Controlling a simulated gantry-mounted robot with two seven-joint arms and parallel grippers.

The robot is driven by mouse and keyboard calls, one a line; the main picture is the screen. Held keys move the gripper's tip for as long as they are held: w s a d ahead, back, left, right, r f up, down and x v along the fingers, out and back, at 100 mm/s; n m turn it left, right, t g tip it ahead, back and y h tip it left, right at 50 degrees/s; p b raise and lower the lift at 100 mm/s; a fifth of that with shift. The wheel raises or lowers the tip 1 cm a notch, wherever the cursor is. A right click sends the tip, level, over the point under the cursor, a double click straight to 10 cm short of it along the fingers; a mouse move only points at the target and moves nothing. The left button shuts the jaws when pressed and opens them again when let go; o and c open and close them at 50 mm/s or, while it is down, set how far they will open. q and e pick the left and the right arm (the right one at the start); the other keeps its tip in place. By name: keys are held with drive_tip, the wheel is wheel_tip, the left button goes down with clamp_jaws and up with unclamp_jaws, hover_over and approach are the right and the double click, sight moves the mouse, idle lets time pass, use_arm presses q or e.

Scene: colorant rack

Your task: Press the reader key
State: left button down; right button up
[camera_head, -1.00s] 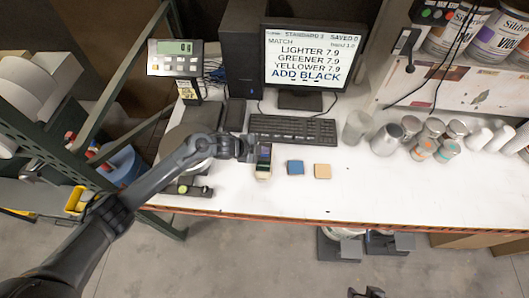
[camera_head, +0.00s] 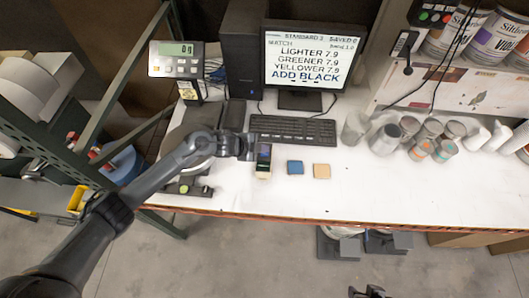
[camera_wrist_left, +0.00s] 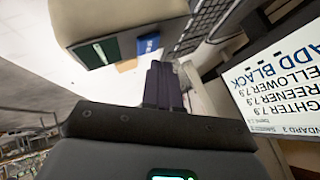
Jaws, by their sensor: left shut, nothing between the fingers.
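The reader (camera_head: 263,160) is a small upright-looking device with a dark screen and a pale lower end, lying on the white bench in front of the keyboard. It shows large and close in the left wrist view (camera_wrist_left: 118,18), with a green-lit screen on its face. My left gripper (camera_head: 249,147) is shut and empty, beside the reader's upper left side in the head view. Its closed fingertips (camera_wrist_left: 164,72) are near the reader in the left wrist view; I cannot tell whether they touch it. The key itself is not clearly seen. My right gripper (camera_head: 368,292) shows small at the bottom edge.
A blue sample tile (camera_head: 295,167) and a tan tile (camera_head: 322,171) lie right of the reader. The keyboard (camera_head: 292,130) and monitor (camera_head: 305,58), reading "ADD BLACK", stand behind. Several cups and jars (camera_head: 385,139) stand at the right. The bench front is clear.

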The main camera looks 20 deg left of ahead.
sight(263, 154)
use_arm(q)
drive_tip(key=shift+r+p, duration=2.2)
drive_tip(key=shift+r, duration=0.3)
drive_tip(key=s+d+r+n+y+p, duration=0.15)
drive_tip(key=s+d+n, duration=0.5)
drive_tip(key=s, duration=0.65)
drive_tip(key=s+a+r+n+g+y, duration=0.1)
drive_tip(key=s+a+r+n, duration=0.1)
drive_tip(key=s, duration=0.5)
drive_tip(key=s+a+r+n+g+y, duration=0.1)
drive_tip(key=s+a+r+n, duration=0.1)
drive_tip(key=s, duration=0.5)
drive_tip(key=s+a+r+n+g+y, duration=0.1)
drive_tip(key=s+a+r+n+y, duration=0.1)
drive_tip(key=s+a+n, duration=0.2)
drive_tip(key=s+a+p, duration=0.1)
drive_tip(key=s, duration=0.2)
drive_tip(key=shift+s+a+g, duration=0.2)
drive_tip(key=shift+s+g, duration=0.1)
drive_tip(key=shift+s, duration=0.1)
